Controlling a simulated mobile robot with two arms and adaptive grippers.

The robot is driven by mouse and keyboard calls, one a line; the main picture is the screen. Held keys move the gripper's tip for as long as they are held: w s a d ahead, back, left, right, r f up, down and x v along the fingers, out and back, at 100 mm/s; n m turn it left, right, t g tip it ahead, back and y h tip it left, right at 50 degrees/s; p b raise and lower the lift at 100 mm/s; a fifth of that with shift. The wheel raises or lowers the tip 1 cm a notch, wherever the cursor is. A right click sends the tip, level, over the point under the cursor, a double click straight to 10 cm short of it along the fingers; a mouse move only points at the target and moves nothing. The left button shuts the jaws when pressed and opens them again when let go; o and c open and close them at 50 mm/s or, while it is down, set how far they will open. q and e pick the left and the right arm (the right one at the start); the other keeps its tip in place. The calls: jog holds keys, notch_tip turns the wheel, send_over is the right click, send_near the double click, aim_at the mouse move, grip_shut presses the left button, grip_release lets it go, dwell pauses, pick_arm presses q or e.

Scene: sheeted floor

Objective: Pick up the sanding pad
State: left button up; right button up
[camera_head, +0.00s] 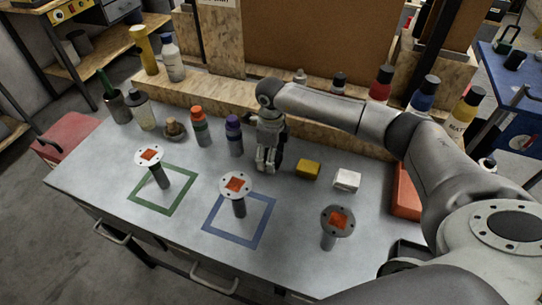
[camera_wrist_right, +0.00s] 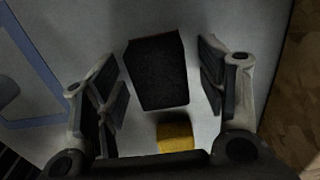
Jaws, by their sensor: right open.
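A dark block, which looks like the sanding pad (camera_wrist_right: 158,72), lies on the grey worktop between the spread fingers of my right gripper (camera_wrist_right: 160,82) in the right wrist view. Gaps show on both sides of it, so the fingers do not touch it. In the head view my right gripper (camera_head: 267,160) points down at the middle of the worktop, and it largely hides the dark block. My left gripper is not in view.
A yellow block (camera_head: 307,169) and a white block (camera_head: 347,180) lie right of the gripper. A purple-capped bottle (camera_head: 234,138) stands just left. Flanged posts stand in front, near green (camera_head: 140,205) and blue (camera_head: 222,235) outlined squares. A wooden ledge (camera_head: 215,88) runs behind.

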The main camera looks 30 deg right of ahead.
jog(key=c, duration=1)
jog(key=shift+c, duration=0.2)
jog(key=shift+r, duration=0.2)
jog(key=shift+r+b, duration=0.2)
jog(key=shift+b, duration=0.1)
notch_tip(320, 180, up, 2)
jog(key=shift+w+r+b, duration=0.1)
jog(key=shift+b, duration=0.6)
jog(key=s+d+r+b, duration=0.1)
jog(key=s+r+b, duration=0.2)
jog(key=s+r, duration=0.7)
jog(key=s, duration=0.4)
jog(key=shift+b, duration=0.3)
